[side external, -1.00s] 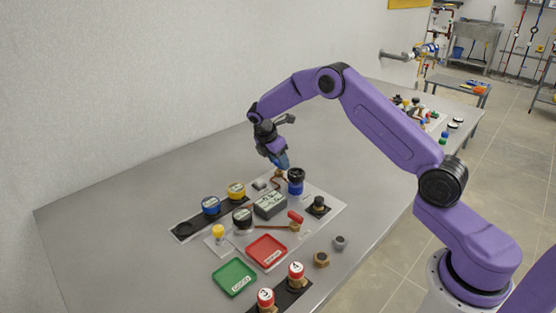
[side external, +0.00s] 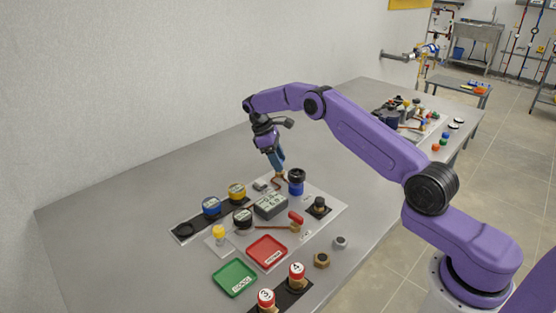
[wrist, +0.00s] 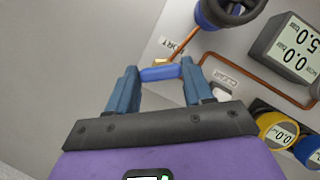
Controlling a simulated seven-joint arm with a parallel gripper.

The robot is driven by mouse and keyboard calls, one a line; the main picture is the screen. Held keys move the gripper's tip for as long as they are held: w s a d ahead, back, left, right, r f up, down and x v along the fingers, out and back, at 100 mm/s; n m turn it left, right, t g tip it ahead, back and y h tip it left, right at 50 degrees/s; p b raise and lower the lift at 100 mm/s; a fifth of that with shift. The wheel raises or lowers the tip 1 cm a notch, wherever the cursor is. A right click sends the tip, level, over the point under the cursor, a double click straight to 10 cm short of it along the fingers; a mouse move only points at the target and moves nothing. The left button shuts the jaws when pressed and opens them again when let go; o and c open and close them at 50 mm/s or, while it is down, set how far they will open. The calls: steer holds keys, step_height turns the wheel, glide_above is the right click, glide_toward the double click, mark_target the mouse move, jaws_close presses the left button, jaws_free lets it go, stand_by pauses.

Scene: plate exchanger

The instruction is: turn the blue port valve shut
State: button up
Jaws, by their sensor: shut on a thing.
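The blue port valve's handle (wrist: 160,73) shows in the wrist view as a short blue bar beside a "PORT" label. My gripper (wrist: 161,78) is shut on this bar, with one blue finger at each end of it. A little brass shows just behind the bar; most of the valve body is hidden. In the side view my gripper (side external: 278,173) reaches down to the back edge of the pale panel, left of a dark blue-and-black round knob (side external: 296,183). The handle cannot be made out there behind the fingers.
A grey display box (side external: 270,207) stands in front of the valve, with a copper pipe (wrist: 215,58) running near it. Blue (side external: 211,206) and yellow (side external: 236,192) gauges stand to the left. Red (side external: 267,252) and green (side external: 234,277) trays lie nearer. The table behind the panel is clear.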

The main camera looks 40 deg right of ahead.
steer(key=m+y, duration=0.1)
steer(key=m, duration=0.2)
steer(key=shift+d+m+g, duration=0.15)
steer(key=shift+m+g, duration=0.15)
steer(key=shift+g, duration=0.1)
steer(key=shift+m+y, duration=0.8)
steer(key=shift+m, duration=1)
steer(key=o, duration=1)
steer(key=shift+o, duration=0.2)
